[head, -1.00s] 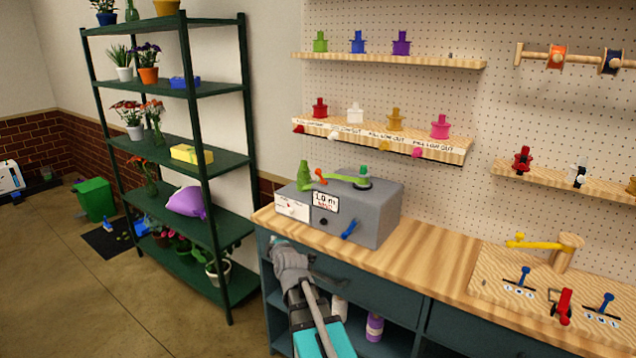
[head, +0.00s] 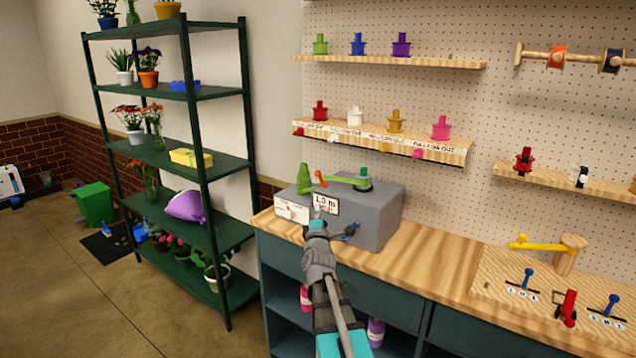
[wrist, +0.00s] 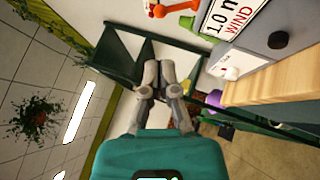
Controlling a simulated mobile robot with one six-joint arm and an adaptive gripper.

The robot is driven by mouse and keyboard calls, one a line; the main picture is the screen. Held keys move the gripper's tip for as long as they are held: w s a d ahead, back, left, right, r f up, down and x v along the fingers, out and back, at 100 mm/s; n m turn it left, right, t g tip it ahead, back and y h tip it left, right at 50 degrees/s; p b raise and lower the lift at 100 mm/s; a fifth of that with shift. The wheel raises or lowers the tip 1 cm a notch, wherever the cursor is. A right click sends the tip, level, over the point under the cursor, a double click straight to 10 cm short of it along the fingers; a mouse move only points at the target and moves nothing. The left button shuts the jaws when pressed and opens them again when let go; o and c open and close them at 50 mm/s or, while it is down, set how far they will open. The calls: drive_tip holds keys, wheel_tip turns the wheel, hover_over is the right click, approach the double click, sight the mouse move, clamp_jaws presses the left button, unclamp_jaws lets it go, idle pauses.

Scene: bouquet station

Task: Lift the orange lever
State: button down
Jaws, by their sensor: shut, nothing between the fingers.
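The orange lever (head: 320,178) stands tilted on top of the grey machine at its left, beside the green cone-shaped part (head: 304,178). It also shows at the top edge of the wrist view (wrist: 157,9), partly cut off. My gripper (head: 317,216) is in front of the machine's front face, below the lever and apart from it. It covers the lower part of the front, near the black knob. In the wrist view my gripper (wrist: 160,72) has its fingers together, with nothing held.
A green shelf rack (head: 215,165) stands at left.

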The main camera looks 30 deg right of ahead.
sight(319, 175)
idle(0.3)
drive_tip(key=p+x, duration=0.4)
drive_tip(key=x, duration=1)
drive_tip(key=shift+r+p, duration=0.2)
drive_tip(key=shift+p, duration=0.35)
